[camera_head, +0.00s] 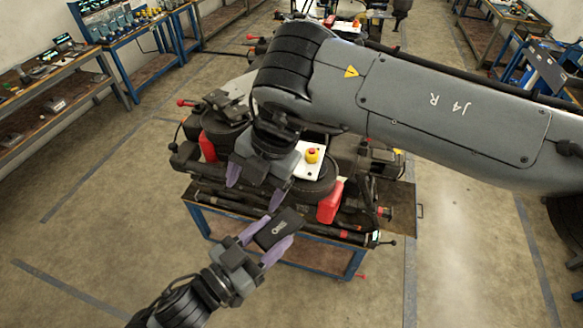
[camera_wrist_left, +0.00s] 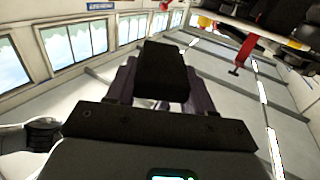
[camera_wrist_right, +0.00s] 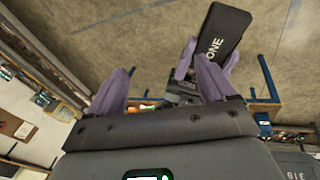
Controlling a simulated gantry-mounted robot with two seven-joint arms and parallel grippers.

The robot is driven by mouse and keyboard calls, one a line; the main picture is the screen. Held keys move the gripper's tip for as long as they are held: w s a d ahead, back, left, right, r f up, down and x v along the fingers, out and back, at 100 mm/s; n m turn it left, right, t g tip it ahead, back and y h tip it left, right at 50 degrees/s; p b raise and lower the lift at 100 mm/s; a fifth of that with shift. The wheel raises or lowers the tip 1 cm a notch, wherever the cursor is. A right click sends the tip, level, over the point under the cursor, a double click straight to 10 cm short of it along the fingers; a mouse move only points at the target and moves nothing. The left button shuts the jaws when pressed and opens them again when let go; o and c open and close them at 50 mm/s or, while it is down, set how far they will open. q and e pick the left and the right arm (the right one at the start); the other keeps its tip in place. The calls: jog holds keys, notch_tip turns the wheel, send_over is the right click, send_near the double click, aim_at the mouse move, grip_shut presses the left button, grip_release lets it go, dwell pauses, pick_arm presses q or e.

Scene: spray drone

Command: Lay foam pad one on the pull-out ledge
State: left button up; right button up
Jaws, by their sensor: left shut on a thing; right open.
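Foam pad one (camera_head: 281,228) is a flat dark block with light lettering; "ONE" reads on it in the right wrist view (camera_wrist_right: 222,35). My left gripper (camera_head: 262,242) is shut on it and holds it in the air in front of the bench. The pad also fills the middle of the left wrist view (camera_wrist_left: 165,70). My right gripper (camera_head: 255,188) is open and empty, just above and left of the pad. A flat brown panel with a handle (camera_head: 399,207) sticks out at the bench's right side; it looks like the pull-out ledge, partly hidden by drone parts.
The spray drone, with black arms and red parts (camera_head: 330,203), covers the blue-framed bench (camera_head: 278,262). A white plate with a red-and-yellow button (camera_head: 312,155) sits on top. My right arm hides much of the drone. Floor right of the bench is clear.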

aim_at(291, 211)
jog(key=d+r+m+h, duration=0.4)
jog(key=d, duration=0.2)
jog(key=shift+t, duration=0.3)
jog(key=f, duration=1.2)
jog(key=shift+w+d, duration=0.25)
jog(key=shift+w, duration=0.1)
jog(key=shift+c, duration=0.2)
pick_arm(q)
jog(key=shift+s+d, duration=0.15)
pick_arm(e)
jog(key=shift+a, duration=0.1)
jog(key=c, duration=1.1)
pick_arm(q)
jog(key=o, duration=0.9)
jog(key=shift+o, duration=0.9)
